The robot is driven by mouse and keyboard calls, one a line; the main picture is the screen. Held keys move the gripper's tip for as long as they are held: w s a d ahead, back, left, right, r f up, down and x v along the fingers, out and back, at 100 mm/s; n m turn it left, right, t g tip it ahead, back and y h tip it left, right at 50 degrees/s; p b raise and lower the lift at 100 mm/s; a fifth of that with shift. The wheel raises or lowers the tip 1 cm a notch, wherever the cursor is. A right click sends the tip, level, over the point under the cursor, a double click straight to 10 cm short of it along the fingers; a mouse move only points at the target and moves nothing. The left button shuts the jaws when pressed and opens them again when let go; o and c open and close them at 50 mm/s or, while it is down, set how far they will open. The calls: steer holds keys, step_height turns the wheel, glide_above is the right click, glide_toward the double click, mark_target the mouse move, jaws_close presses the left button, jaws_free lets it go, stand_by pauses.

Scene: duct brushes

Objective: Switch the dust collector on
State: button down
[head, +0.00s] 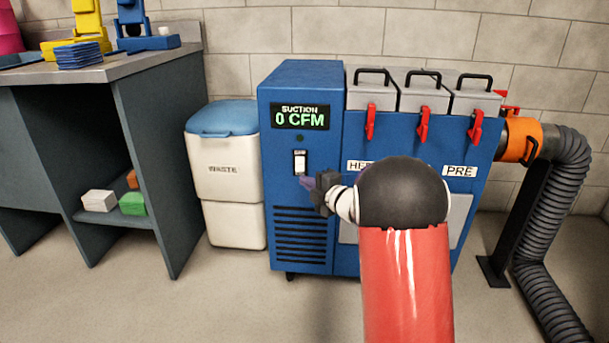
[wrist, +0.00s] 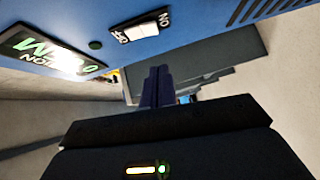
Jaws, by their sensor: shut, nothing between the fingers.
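The blue dust collector (head: 273,112) stands against the back wall. Its display (head: 300,116) reads "SUCTION 0 CFM". Below a small dark light (head: 300,138) is a white switch (head: 300,162). In the wrist view the switch (wrist: 140,27) shows an OFF mark toward the display and an ON mark at the end toward the vents. My gripper (head: 308,183) is in front of the panel, just below the switch. Its fingers are together and empty, also in the wrist view (wrist: 158,72). I cannot tell whether the fingertips touch the panel.
A white waste bin (head: 225,180) with a blue lid stands left of the collector. A workbench (head: 80,70) with a lower shelf is farther left. Grey boxes with red latches (head: 423,125) top the collector. A ribbed duct (head: 567,180) runs down at right. Floor in front is clear.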

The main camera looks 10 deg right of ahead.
mark_target(297, 170)
steer(key=shift+w+d+f, duration=0.1)
steer(key=shift+w+f, duration=0.1)
steer(key=shift+w, duration=1.25)
steer(key=shift+w+d+f, duration=0.1)
steer(key=shift+w+f, duration=0.05)
steer(key=shift+w, duration=1.3)
steer(key=shift+w+f, duration=0.1)
steer(key=shift+w, duration=0.1)
steer(key=shift+b, duration=0.3)
